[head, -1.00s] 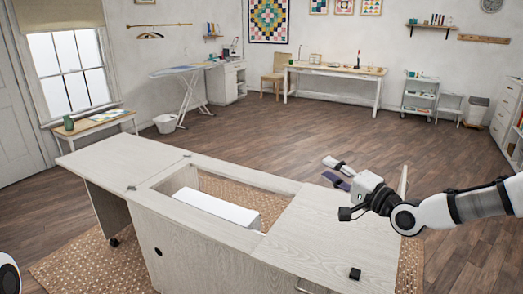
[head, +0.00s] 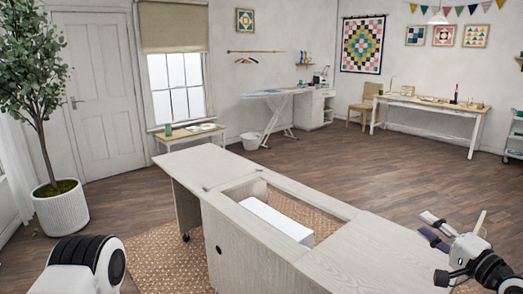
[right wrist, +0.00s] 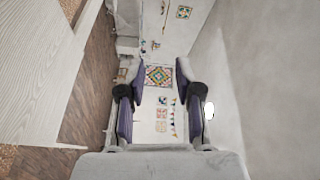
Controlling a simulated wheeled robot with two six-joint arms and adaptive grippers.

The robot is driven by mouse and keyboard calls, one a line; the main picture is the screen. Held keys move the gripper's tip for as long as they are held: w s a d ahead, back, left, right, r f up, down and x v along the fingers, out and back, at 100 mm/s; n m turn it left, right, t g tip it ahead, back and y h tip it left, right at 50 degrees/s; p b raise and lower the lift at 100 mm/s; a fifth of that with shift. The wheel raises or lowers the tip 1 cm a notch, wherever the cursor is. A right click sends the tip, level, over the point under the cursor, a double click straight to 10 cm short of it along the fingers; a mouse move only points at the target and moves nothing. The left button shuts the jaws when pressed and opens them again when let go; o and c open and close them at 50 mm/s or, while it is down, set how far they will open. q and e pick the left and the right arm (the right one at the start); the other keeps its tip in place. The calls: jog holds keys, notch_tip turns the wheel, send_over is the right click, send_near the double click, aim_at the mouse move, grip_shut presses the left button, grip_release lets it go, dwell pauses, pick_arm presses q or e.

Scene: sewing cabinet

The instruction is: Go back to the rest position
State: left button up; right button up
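The pale wood sewing cabinet (head: 265,260) stands in front of me in the head view, its left leaf (head: 190,161) spread out. A white block-like thing (head: 277,220) sits inside the open well in its top. My right gripper (head: 434,229) is at the right edge of the head view, raised above the cabinet's right part. In the right wrist view its two dark-padded fingers (right wrist: 160,78) are apart with nothing between them. My left gripper is not in view; only a white and black part of my own body shows at the lower left.
A woven rug (head: 160,262) lies under the cabinet. A potted tree (head: 62,207) stands at the left by the door (head: 107,100). A small bench (head: 190,134), an ironing board (head: 275,94) and a long table (head: 430,103) stand farther back. The wooden floor between is clear.

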jog(key=s+a+f+n+g, duration=0.1)
jog(key=s+a+f+g, duration=0.35)
jog(key=f, duration=0.55)
jog(key=s+a+f+n+g, duration=0.1)
jog(key=s+a+f+g, duration=0.3)
jog(key=f, duration=0.7)
jog(key=s+a+f+n+g, duration=0.25)
jog(key=a+f, duration=0.35)
jog(key=f, duration=0.4)
jog(key=s+f+n+g+h, duration=0.2)
jog(key=s+f+n+g, duration=0.1)
jog(key=s, duration=0.8)
jog(key=s+f+n+g+h, duration=0.3)
jog(key=s+f, duration=0.3)
jog(key=s, duration=0.5)
jog(key=shift+s+f+n+h, duration=0.2)
jog(key=shift+f+n+h, duration=0.1)
jog(key=shift+n, duration=0.35)
